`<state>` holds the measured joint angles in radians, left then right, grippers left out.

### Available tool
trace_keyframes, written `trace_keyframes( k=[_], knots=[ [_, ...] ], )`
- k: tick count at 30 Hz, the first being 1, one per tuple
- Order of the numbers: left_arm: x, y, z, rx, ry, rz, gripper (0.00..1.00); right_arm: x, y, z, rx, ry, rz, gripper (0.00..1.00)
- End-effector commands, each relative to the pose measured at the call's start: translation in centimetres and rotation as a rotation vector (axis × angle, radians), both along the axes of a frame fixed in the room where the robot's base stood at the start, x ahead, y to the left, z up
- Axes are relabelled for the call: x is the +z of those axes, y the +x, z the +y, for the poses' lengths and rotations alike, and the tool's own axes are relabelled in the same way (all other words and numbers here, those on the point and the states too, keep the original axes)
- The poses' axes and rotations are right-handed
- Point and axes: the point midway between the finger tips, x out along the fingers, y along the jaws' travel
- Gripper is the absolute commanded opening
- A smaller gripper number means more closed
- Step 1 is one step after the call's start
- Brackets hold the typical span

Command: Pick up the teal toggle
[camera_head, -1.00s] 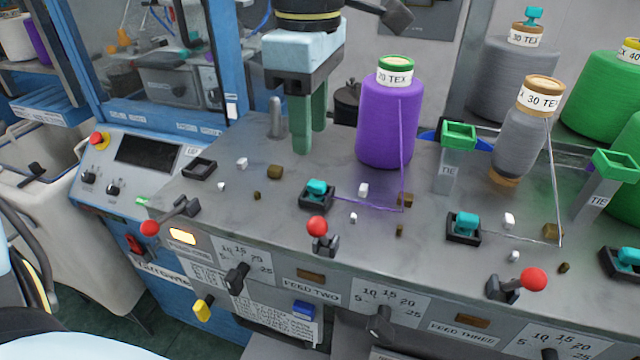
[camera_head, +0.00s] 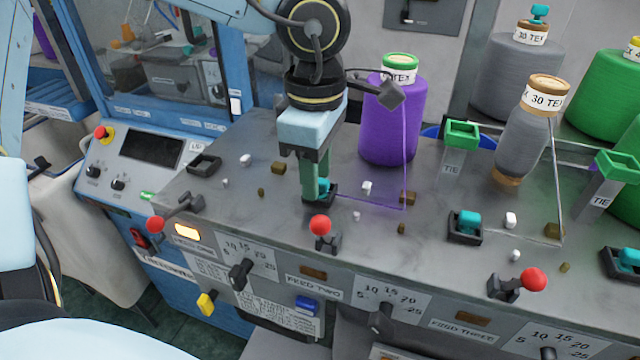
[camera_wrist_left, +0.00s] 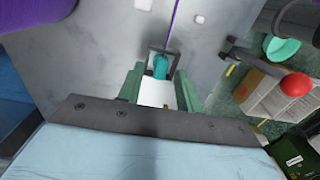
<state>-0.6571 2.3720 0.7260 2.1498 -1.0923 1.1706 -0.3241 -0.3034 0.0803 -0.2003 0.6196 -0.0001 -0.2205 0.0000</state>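A teal toggle (camera_head: 322,186) sits in a square black holder (camera_head: 319,198) on the grey machine top, in front of the purple yarn cone. My left gripper (camera_head: 314,190) points down at it, its green fingers partly hiding it in the head view. In the left wrist view the toggle (camera_wrist_left: 160,66) lies between the lines of the two spread fingers (camera_wrist_left: 158,88), just past their tips. The fingers are apart, and I see no contact. Similar teal toggles sit in black holders farther right (camera_head: 467,222) and at the right edge (camera_head: 628,257). My right gripper is not in view.
The purple cone (camera_head: 392,125) stands close behind, its thread running past the holder. Red-knobbed levers (camera_head: 320,226) line the front edge, one just in front of the gripper. Small white and brown blocks lie around. A green-topped TIE post (camera_head: 461,136) stands to the right.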

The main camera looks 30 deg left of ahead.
Motion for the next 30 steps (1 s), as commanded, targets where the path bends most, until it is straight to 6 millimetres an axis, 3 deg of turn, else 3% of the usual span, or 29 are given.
trace_keyframes(
  k=[1,8,20,30],
  knots=[
    [0.0,0.0,0.0,0.000,0.000,0.000,0.28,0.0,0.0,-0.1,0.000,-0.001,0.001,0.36],
    [0.0,0.0,0.0,0.000,0.000,0.000,0.01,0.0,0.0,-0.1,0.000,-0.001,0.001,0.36],
    [0.6,0.1,0.0,0.001,0.000,-0.002,0.00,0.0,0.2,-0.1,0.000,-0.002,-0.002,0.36],
    [6.9,0.1,0.0,0.000,0.001,-0.004,0.00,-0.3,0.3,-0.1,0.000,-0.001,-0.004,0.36]
  ],
)
